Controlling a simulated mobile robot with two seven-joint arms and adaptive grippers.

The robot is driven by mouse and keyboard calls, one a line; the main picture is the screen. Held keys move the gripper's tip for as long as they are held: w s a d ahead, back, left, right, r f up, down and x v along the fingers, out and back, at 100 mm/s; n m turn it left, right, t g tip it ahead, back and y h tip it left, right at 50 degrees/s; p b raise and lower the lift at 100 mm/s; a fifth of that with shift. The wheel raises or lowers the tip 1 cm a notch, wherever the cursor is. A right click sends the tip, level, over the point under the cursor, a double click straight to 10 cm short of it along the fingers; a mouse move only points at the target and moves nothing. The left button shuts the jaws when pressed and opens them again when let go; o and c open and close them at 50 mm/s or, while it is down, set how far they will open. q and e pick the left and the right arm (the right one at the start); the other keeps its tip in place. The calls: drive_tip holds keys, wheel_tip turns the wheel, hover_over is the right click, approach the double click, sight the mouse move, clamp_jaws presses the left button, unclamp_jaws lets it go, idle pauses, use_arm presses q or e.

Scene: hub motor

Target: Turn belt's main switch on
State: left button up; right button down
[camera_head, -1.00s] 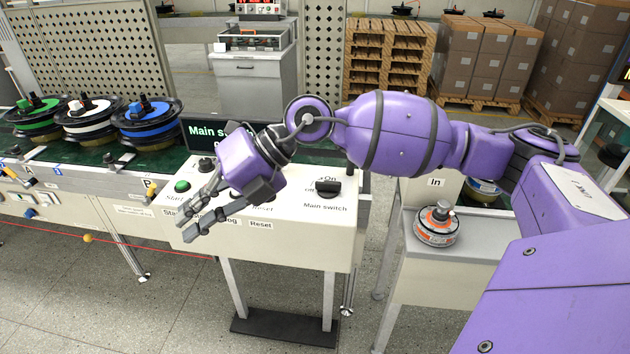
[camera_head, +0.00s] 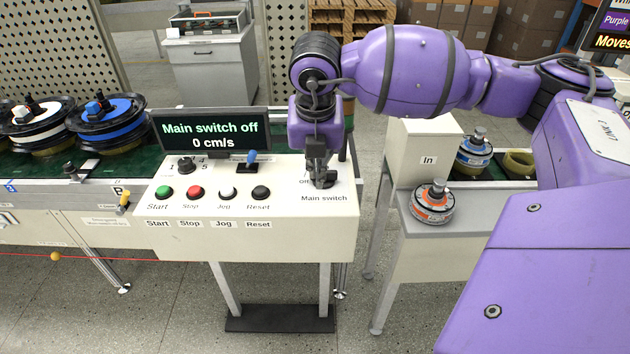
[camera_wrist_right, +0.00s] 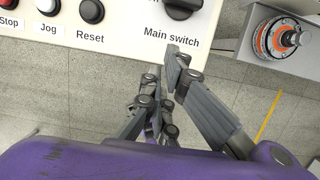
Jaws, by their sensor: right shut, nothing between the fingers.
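The control box (camera_head: 285,232) carries the main switch, a black knob (camera_wrist_right: 182,8), at its right end above the label "Main switch". The display (camera_head: 211,136) reads "Main switch off, 0 cm/s". My right gripper (camera_head: 319,183) points down at the switch, and its fingers mostly cover the knob in the head view. In the right wrist view my right gripper (camera_wrist_right: 165,75) has its fingers together with nothing between them. The knob lies beyond the fingertips there, with a gap in the picture; contact cannot be told. My left gripper is not in view.
Left of the switch are green Start (camera_head: 163,193), red Stop (camera_head: 194,193), white Jog (camera_head: 227,193) and black Reset (camera_head: 261,193) buttons. A blue-tipped lever (camera_head: 251,158) and a speed dial (camera_head: 186,165) sit behind them. An orange motor (camera_head: 432,203) stands on the right-hand stand.

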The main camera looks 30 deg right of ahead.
drive_tip(key=x, duration=1)
drive_tip(key=shift+w+a+f, duration=0.15)
drive_tip(key=w+d, duration=0.1)
drive_tip(key=w, duration=0.2)
drive_tip(key=shift+d+p, duration=0.3)
drive_tip(key=shift+d, duration=0.1)
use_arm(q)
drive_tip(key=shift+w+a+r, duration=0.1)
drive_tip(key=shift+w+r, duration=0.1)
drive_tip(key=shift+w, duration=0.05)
use_arm(e)
drive_tip(key=shift+w+d, duration=0.15)
drive_tip(key=shift+w, duration=0.05)
drive_tip(key=shift+w, duration=0.1)
